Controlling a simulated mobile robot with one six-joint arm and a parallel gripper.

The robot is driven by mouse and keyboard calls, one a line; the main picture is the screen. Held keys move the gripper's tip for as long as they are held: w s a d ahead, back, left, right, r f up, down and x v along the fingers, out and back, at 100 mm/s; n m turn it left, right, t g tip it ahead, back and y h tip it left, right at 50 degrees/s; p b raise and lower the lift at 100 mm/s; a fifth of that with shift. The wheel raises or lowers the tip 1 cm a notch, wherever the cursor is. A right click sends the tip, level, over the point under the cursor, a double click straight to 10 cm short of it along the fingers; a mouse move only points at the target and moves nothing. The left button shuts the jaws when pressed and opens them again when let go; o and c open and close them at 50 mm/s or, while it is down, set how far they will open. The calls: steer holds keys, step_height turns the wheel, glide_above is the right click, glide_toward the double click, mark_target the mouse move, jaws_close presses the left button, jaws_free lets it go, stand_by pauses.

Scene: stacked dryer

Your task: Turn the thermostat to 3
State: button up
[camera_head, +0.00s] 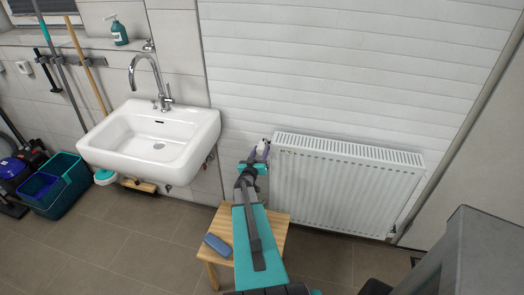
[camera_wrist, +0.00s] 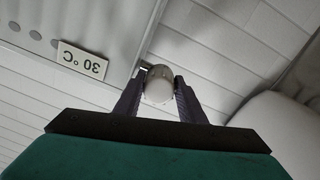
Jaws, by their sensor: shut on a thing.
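The thermostat (camera_wrist: 159,86) is a small white rounded knob at the upper left corner of the white radiator (camera_head: 345,190). In the head view only a bit of the knob (camera_head: 264,146) shows beyond my gripper. My gripper (camera_wrist: 160,90) has its two dark fingers on either side of the knob and is shut on it. My gripper also shows in the head view (camera_head: 258,154), reaching over from the front. No number or mark on the knob can be read.
A label reading 30 °C (camera_wrist: 83,61) shows upside down in the wrist view, near the radiator. A wooden stool (camera_head: 282,222) with a blue sponge (camera_head: 217,245) stands under my arm. A white sink (camera_head: 152,140) is at the left. Bare floor shows between.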

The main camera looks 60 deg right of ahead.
steer(key=shift+w+a+r, duration=0.1)
steer(key=shift+w+r, duration=0.05)
steer(key=shift+w, duration=0.2)
steer(key=o, duration=1)
steer(key=shift+o, duration=0.2)
steer(key=shift+s, duration=0.15)
steer(key=shift+s, duration=0.1)
steer(key=shift+s+a, duration=0.1)
steer(key=shift+v, duration=1.25)
steer(key=shift+b+v, duration=0.3)
steer(key=shift+v, duration=2.3)
